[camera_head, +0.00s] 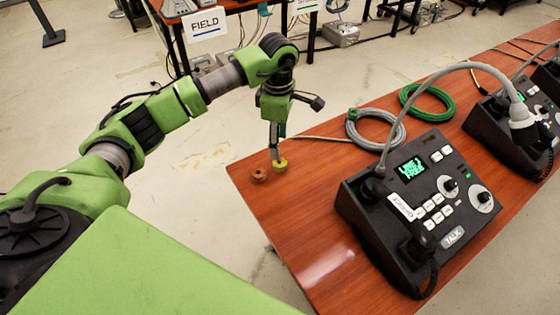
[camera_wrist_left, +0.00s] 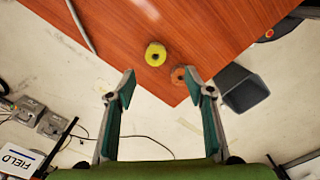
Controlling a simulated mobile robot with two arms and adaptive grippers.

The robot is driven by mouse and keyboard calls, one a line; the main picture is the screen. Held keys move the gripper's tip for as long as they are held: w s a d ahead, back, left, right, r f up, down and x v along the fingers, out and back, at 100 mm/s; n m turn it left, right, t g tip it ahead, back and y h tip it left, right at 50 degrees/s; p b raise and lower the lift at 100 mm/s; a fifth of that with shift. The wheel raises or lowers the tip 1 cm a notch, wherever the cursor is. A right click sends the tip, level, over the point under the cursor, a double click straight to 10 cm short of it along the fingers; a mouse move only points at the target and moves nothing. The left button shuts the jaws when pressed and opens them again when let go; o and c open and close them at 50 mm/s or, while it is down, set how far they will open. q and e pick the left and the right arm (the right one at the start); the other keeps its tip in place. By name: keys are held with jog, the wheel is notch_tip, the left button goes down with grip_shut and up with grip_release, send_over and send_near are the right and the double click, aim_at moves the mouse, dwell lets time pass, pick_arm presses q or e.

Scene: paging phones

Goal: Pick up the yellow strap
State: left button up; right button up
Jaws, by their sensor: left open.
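The yellow strap (camera_head: 280,164), a small roll, sits on the wooden table (camera_head: 320,225) near its far left corner. In the left wrist view the yellow strap (camera_wrist_left: 155,54) lies ahead of the fingertips, roughly centred between them. My left gripper (camera_head: 276,153) points down over the strap. In the left wrist view my left gripper (camera_wrist_left: 159,82) is open, with nothing between its fingers. In the head view the fingers overlap the strap, so I cannot tell the exact height gap. My right gripper does not show.
An orange-brown roll (camera_head: 259,175) stands close beside the yellow strap, near the table edge; it also shows in the wrist view (camera_wrist_left: 178,75). A paging phone (camera_head: 420,205), a grey cable coil (camera_head: 376,130) and a green coil (camera_head: 428,103) are to the right.

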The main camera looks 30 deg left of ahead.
aim_at(280, 162)
pick_arm(q)
notch_tip(280, 162, down, 3)
jog(key=shift+w+r, duration=0.1)
jog(key=shift+w, duration=0.05)
jog(key=shift+w+f, duration=0.1)
jog(key=shift+f, duration=0.35)
notch_tip(280, 162, down, 2)
jog(key=shift+f+p, duration=0.2)
jog(key=shift+p, duration=0.65)
jog(key=shift+w+f, duration=0.2)
jog(key=shift+f, duration=1.2)
jog(key=shift+c, duration=1.4)
jog(key=c, duration=0.6)
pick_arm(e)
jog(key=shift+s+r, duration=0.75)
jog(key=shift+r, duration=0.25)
